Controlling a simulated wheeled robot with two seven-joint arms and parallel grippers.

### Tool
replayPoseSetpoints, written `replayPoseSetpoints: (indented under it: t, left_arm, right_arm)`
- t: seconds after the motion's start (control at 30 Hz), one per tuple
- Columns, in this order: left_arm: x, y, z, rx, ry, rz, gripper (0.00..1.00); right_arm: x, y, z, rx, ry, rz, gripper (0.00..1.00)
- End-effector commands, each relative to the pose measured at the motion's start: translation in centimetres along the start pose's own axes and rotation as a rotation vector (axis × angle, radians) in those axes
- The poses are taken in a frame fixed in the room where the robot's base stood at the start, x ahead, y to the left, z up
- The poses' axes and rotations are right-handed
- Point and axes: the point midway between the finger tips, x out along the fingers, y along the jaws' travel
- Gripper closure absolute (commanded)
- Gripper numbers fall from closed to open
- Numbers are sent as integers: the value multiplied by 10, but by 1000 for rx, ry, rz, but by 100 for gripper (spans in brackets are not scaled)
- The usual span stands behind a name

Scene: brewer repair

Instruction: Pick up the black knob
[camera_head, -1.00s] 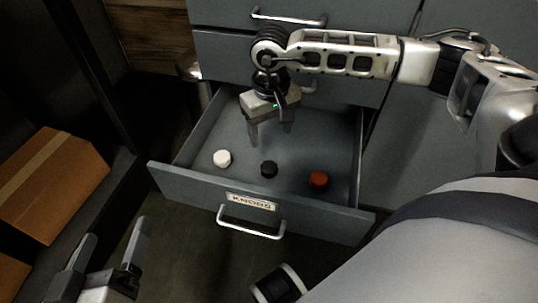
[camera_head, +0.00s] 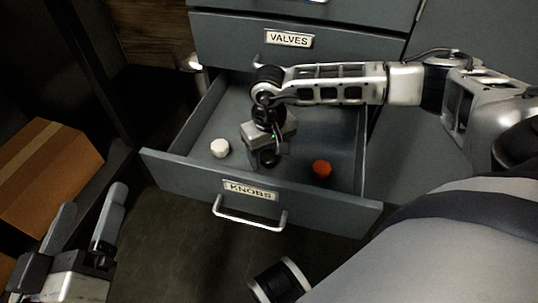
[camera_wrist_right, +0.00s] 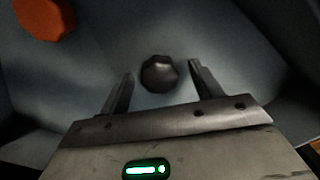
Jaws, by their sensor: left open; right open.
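The black knob (camera_wrist_right: 159,74) lies on the drawer floor. In the right wrist view it sits between and slightly beyond the fingertips of my open right gripper (camera_wrist_right: 160,78), with a gap on each side. In the head view my right gripper (camera_head: 267,158) points down into the drawer, and the black knob (camera_head: 269,159) shows at its fingers, partly hidden. My left gripper (camera_head: 84,222) is open and empty at the lower left, outside the drawer.
The open drawer (camera_head: 165,165) is labelled KNOBS and has a bar handle (camera_head: 250,219). A white knob (camera_head: 220,148) lies left of my right gripper and a red knob (camera_head: 321,168) right of it. A closed VALVES drawer (camera_head: 340,48) is above. A cardboard box (camera_head: 50,175) stands at left.

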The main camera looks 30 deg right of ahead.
Motion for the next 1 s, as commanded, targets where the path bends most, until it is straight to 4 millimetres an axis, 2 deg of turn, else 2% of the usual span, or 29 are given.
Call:
replayPoseSetpoints:
  t: [0.07, 0.1, 0.2, 0.27, 0.53, 0.63, 0.73, 0.87, 1.0]
  left_arm:
    - [0, 0, 1, 0, -4, -1, 13]
    - [0, 0, 2, -1, -6, -2, 13]
    - [-1, -1, 4, -3, -14, -5, 13]
    - [-1, -1, 6, -3, -18, -6, 13]
    - [-2, -1, 8, 1, -27, -5, 13]
    - [-2, 0, 6, -1, -35, -5, 13]
    - [-3, 3, 6, -14, -65, -9, 13]
    - [-8, -2, 21, -26, -131, -56, 13]
    - [-8, -4, 18, 17, -141, -74, 13]
  right_arm:
    - [-1, 0, 0, 0, 0, 0, 35]
    - [-1, 0, 0, 0, 0, 0, 41]
    - [-1, 0, 0, 0, 0, 0, 69]
    - [-1, 0, 0, 0, 0, 0, 83]
    - [-2, 0, 0, 0, 1, 0, 84]
    - [-11, 0, -1, 0, 2, 0, 84]
    - [-28, 0, -1, 0, 4, -1, 84]
    - [-56, 0, -1, 1, 4, 0, 84]
    - [-82, 0, -1, 1, 3, 0, 84]
